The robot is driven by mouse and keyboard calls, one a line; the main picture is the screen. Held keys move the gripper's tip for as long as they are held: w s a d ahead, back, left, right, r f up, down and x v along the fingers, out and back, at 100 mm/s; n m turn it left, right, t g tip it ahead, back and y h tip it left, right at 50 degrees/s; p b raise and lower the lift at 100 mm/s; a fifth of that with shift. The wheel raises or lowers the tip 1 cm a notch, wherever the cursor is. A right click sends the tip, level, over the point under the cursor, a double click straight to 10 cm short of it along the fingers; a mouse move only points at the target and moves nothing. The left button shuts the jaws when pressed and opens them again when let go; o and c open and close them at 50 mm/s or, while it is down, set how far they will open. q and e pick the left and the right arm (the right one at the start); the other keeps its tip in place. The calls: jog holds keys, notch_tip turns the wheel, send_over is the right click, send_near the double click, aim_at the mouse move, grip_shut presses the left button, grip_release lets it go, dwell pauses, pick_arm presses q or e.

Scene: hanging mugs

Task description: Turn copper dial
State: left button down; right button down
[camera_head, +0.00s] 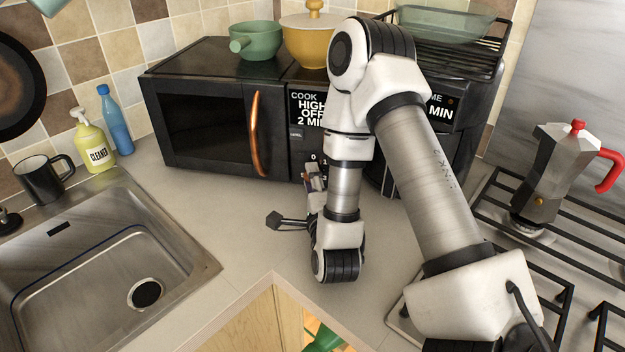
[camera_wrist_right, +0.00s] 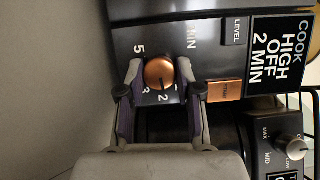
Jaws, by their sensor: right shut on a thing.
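The copper dial (camera_wrist_right: 160,73) is on the black microwave's front panel, beside printed numbers, in the right wrist view. My right gripper (camera_wrist_right: 160,80) has one finger on each side of the dial and is shut on it. In the head view my right gripper (camera_head: 314,182) is at the lower part of the microwave (camera_head: 205,120) panel, and I cannot make out the dial there. The display above reads COOK HIGH OFF 2 MIN. A copper-coloured start button (camera_wrist_right: 224,91) is beside the dial. My left gripper is in neither view.
A green pot (camera_head: 257,42) and a yellow pot (camera_head: 306,45) stand on the microwave. A black toaster oven is right of it, partly behind my arm. A moka pot (camera_head: 558,175) stands on the hob at right. The sink (camera_head: 180,235) is at left; the counter between is clear.

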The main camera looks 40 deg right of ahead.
jog(key=c, duration=0.9)
grip_release()
jog(key=shift+w+r, duration=0.1)
jog(key=shift+r, duration=0.05)
jog(key=shift+o, duration=0.7)
